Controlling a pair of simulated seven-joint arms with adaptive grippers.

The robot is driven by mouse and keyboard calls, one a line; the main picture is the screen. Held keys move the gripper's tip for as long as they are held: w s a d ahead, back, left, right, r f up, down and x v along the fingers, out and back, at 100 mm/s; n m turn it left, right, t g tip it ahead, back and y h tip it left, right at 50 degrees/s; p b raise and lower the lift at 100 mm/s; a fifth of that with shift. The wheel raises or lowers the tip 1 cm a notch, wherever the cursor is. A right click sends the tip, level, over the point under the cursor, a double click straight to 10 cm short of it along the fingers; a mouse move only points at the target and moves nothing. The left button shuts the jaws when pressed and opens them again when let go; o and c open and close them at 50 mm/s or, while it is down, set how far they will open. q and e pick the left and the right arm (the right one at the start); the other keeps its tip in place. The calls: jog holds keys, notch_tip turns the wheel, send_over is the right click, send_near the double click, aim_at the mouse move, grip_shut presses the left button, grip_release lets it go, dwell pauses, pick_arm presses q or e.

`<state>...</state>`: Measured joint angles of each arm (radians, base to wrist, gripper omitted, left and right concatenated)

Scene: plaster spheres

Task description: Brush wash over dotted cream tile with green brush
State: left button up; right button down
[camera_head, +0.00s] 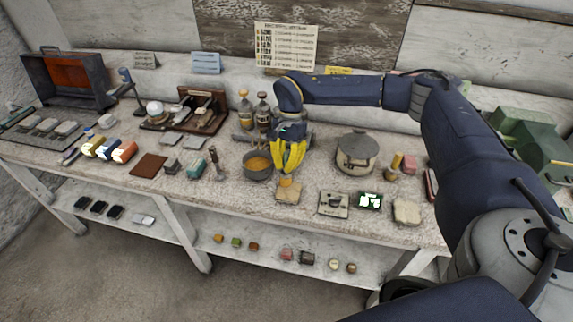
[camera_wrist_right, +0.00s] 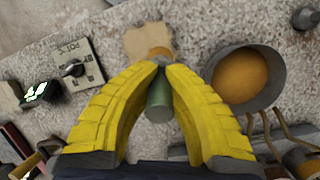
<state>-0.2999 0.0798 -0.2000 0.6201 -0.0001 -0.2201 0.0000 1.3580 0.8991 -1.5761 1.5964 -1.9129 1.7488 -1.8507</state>
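My right gripper (camera_head: 288,168) has yellow fingers that are closed around the green brush (camera_wrist_right: 159,100). The brush's green handle shows between the fingers in the right wrist view, and an orange tip (camera_wrist_right: 160,52) shows beyond the fingertips. A cream tile (camera_head: 288,194) lies on the table directly below the gripper; it also shows in the wrist view (camera_wrist_right: 142,38). The orange tip overlaps the tile's edge; I cannot tell whether it touches. Dots on the tile are too small to make out. A grey pot (camera_head: 258,176) of orange wash (camera_head: 258,163) stands just left of the gripper. My left gripper is not in view.
A second cream tile (camera_head: 406,211) lies to the right, past a switch plate (camera_head: 333,204) and a small green-lit display (camera_head: 369,201). A lidded pot (camera_head: 357,155) stands behind them. Two bottles (camera_head: 245,110) stand behind the wash pot. A brown mat (camera_head: 149,165) lies left.

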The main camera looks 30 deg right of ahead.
jog(key=shift+s+a, duration=0.1)
jog(key=shift+s, duration=0.05)
jog(key=shift+s+a, duration=0.5)
jog(key=shift+s, duration=0.05)
jog(key=shift+f, duration=0.1)
jog(key=shift+w+d, duration=1.25)
jog(key=shift+w, duration=0.1)
jog(key=shift+f, duration=0.25)
jog(key=shift+s, duration=0.1)
